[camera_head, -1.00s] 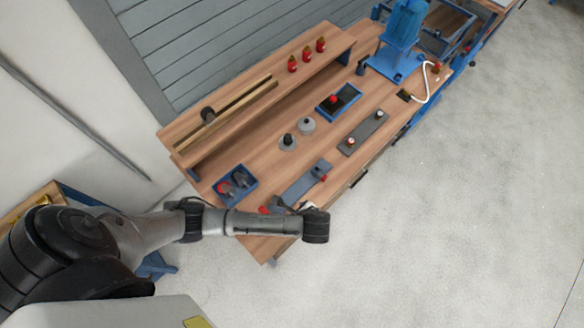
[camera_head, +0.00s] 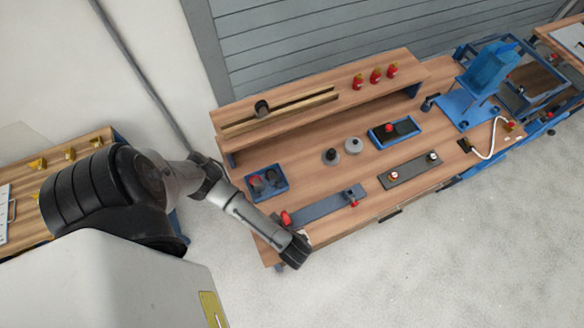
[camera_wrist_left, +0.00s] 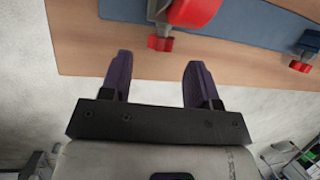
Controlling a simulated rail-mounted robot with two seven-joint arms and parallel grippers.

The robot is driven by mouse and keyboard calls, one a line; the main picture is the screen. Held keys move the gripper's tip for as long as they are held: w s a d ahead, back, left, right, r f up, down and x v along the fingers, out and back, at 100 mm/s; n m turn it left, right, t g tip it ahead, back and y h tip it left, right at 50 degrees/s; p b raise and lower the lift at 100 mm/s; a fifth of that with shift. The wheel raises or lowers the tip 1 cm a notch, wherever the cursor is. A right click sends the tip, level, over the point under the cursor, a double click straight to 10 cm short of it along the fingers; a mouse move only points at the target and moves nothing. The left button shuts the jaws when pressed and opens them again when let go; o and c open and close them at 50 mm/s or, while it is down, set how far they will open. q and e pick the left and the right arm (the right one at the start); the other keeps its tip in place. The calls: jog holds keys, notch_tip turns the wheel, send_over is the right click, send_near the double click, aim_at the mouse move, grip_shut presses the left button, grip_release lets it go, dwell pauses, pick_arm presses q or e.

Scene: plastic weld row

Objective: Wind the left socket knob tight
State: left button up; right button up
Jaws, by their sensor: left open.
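A long blue-grey plate (camera_head: 322,206) lies along the front edge of the bench's left part, with a socket at each end. A red part (camera_head: 286,218) sits at its left end; the wrist view shows this red part (camera_wrist_left: 197,10) with a small red knob (camera_wrist_left: 160,43) on the side facing me. The right socket has its own red knob (camera_head: 355,203), also in the wrist view (camera_wrist_left: 301,66). My left gripper (camera_wrist_left: 158,78) is open and empty, its fingers pointing at the left knob, short of it. In the head view my wrist hides the fingers.
A blue tray (camera_head: 286,187) with dark and red parts stands behind the left end. A dark plate (camera_head: 398,172) with small knobs lies right of the long plate. Two round pieces (camera_head: 353,146) stand mid-bench. A raised shelf (camera_head: 300,112) runs along the back.

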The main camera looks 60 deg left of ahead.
pick_arm(q)
jog(key=shift+x, duration=1.9)
